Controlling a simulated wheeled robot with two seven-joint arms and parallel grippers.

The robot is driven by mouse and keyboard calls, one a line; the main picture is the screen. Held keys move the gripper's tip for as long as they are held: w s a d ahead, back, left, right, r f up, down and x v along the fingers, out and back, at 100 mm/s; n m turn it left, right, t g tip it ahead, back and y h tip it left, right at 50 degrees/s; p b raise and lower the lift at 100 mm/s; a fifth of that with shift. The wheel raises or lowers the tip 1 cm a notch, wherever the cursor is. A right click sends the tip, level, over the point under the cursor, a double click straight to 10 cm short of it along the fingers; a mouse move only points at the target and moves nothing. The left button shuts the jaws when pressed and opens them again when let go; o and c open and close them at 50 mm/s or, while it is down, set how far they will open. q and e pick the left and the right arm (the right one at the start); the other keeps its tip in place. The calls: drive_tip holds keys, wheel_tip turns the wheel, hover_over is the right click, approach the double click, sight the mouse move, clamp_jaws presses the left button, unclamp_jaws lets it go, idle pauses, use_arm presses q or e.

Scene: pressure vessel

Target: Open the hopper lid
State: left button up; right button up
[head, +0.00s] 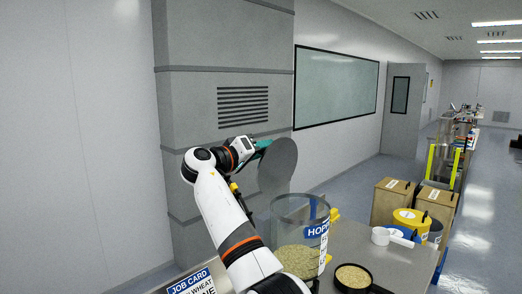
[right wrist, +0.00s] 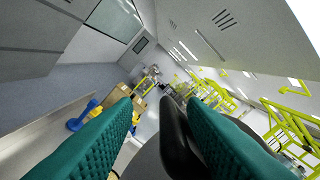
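The hopper (head: 300,235) is a clear cylinder with a blue label, part full of pale grain, in the lower middle of the head view. Its round grey lid (head: 280,165) stands steeply tilted up above the hopper's left rear rim, so the top is uncovered. My right gripper (head: 262,146) is at the lid's upper left, its teal fingers next to the lid. In the right wrist view its fingers (right wrist: 163,115) are apart. A dark part (right wrist: 175,140), apparently of the lid, lies between them, close to the right-hand finger. My left gripper is out of view.
The hopper stands on a grey table (head: 400,262) with a white scoop (head: 380,236) and a black pan of grain (head: 353,276). A job card (head: 192,284) is at the front left. Cardboard boxes (head: 390,202) and a yellow-lidded tub (head: 411,218) stand beyond. A grey column (head: 225,60) rises behind.

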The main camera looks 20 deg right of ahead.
drive_tip(key=shift+a+f, duration=0.1)
drive_tip(key=shift+f, duration=0.25)
drive_tip(key=b+v, duration=0.5)
drive_tip(key=v, duration=0.6)
drive_tip(key=shift+s+a+r, duration=0.15)
drive_tip(key=shift+a+r, duration=0.1)
drive_tip(key=shift+a, duration=0.1)
